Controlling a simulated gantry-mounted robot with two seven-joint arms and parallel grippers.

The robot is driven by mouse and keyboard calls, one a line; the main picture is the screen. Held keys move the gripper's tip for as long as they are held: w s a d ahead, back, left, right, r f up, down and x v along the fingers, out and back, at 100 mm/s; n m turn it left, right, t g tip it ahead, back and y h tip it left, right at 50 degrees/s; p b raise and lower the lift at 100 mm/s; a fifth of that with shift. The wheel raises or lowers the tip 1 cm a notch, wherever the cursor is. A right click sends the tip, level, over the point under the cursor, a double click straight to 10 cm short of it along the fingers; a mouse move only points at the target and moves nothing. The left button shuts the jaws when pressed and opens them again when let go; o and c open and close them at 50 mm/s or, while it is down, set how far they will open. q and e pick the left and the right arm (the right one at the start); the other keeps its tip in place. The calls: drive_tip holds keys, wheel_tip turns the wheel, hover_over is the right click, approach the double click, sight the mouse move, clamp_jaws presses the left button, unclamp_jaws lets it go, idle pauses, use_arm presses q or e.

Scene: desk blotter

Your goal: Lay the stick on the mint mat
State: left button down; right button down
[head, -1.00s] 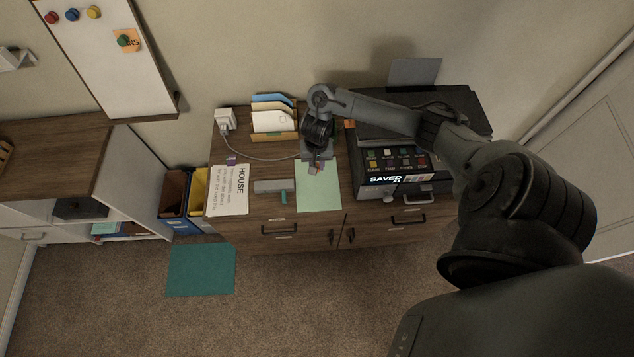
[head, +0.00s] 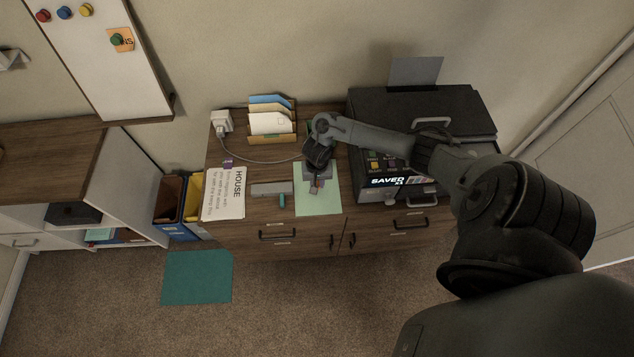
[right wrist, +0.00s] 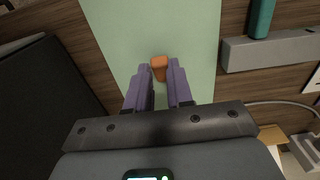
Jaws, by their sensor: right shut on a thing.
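The mint mat (head: 318,205) is a pale green sheet lying on the wooden cabinet top, near its front edge. It also fills the upper middle of the right wrist view (right wrist: 120,30). My right gripper (head: 317,187) is over the mat, pointing down. In the right wrist view its two purple fingers (right wrist: 160,85) are shut on an orange stick (right wrist: 159,69), whose end shows between the fingertips. The rest of the stick is hidden by the fingers. I cannot tell whether the stick touches the mat. My left gripper is not in view.
A grey bar (head: 271,189) and a small teal object (head: 282,200) lie left of the mat. A HOUSE paper (head: 223,194) is farther left. A file holder (head: 271,123) stands behind, and a black machine (head: 420,125) stands to the right.

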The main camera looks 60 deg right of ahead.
drive_tip(key=shift+f, duration=0.1)
drive_tip(key=c, duration=1)
unclamp_jaws()
wheel_tip(320, 180, up, 12)
drive_tip(key=p, duration=0.5)
drive_tip(key=w+a+n+t, duration=0.1)
drive_tip(key=a+n+t, duration=0.6)
drive_tip(key=a, duration=1.4)
drive_tip(key=s+a+r+n+g, duration=0.3)
drive_tip(key=s+r+n, duration=0.3)
drive_tip(key=s+r, duration=0.4)
drive_tip(key=shift+s+r+n, duration=0.3)
drive_tip(key=shift+s+r, duration=0.1)
drive_tip(key=shift+s, duration=0.55)
